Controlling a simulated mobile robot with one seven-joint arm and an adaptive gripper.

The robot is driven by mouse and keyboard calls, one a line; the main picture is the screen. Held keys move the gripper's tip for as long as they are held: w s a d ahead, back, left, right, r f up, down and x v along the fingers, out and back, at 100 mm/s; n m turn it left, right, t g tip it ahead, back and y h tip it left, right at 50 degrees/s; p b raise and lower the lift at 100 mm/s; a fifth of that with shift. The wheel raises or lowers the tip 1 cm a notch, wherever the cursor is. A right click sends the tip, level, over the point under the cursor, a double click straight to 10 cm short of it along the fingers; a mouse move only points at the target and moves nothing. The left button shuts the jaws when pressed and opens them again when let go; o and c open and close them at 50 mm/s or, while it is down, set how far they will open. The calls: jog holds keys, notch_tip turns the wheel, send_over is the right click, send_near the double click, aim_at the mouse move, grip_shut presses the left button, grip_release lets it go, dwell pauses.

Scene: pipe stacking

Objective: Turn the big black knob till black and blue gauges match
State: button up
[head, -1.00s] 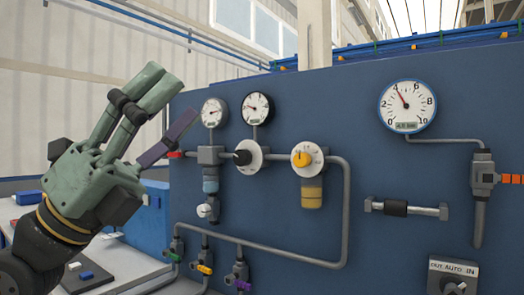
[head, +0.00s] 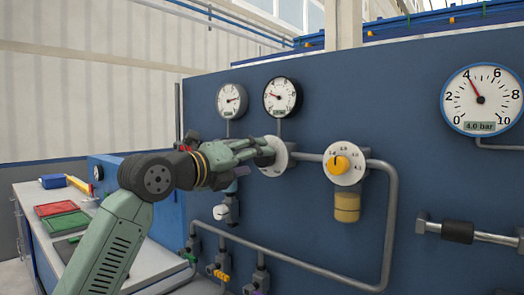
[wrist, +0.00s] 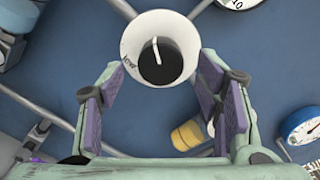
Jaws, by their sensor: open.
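The black knob (wrist: 160,62) with a white pointer line sits on a round white dial plate in the wrist view. In the head view my gripper hides most of the knob, and the plate's edge (head: 282,158) shows. My gripper (head: 262,149) reaches to the knob. In the wrist view its purple-padded fingers (wrist: 160,76) are open on either side of the knob, with visible gaps. The black-rimmed gauge (head: 282,96) is above the knob; its needle points up and left. The blue-rimmed gauge (head: 480,99) has its needle near 4 and displays 4.0 bar.
A grey-rimmed gauge (head: 231,100) hangs left of the black one. A yellow knob (head: 340,164) with a yellow bowl is just right of my gripper. Grey pipes (head: 388,220) and small coloured valves run below. A bench (head: 40,235) with coloured trays stands at left.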

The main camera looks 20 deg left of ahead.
jog(key=shift+p+x, duration=0.45)
jog(key=shift+x, duration=1.4)
jog(key=shift+c, duration=0.5)
jog(key=c, duration=1.1)
